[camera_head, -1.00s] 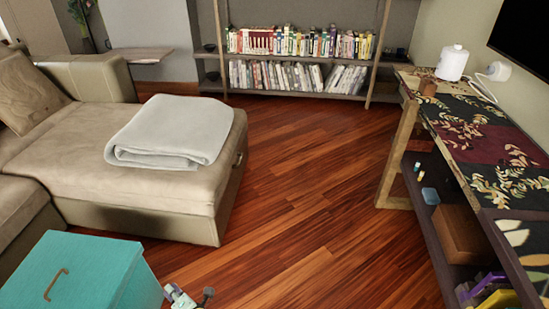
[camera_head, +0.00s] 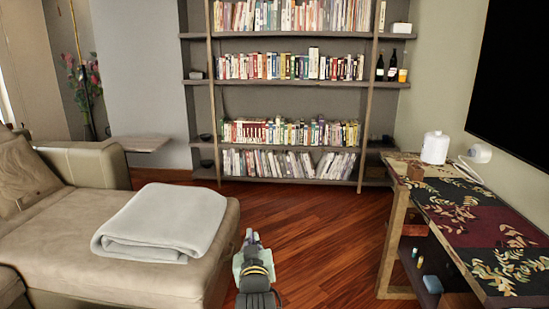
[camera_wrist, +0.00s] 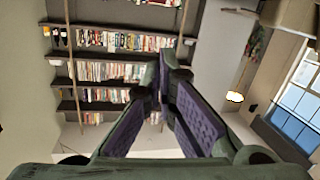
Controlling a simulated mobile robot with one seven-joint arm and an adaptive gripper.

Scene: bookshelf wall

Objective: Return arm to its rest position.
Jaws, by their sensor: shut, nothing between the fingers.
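In the head view my arm rises from the bottom edge, and its end with my gripper (camera_head: 249,236) shows over the floor between the sofa and the table. In the wrist view my gripper (camera_wrist: 164,68) has its two purple-padded fingers meeting at the tips, with nothing between them. The wrist view shows the room upside down or turned, with the shelves beyond the fingers.
A beige sofa (camera_head: 60,255) with a folded grey blanket (camera_head: 163,222) is at left. A patterned table (camera_head: 470,215) stands at right. A bookshelf (camera_head: 285,92) fills the back wall. Wood floor (camera_head: 320,250) lies open between them.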

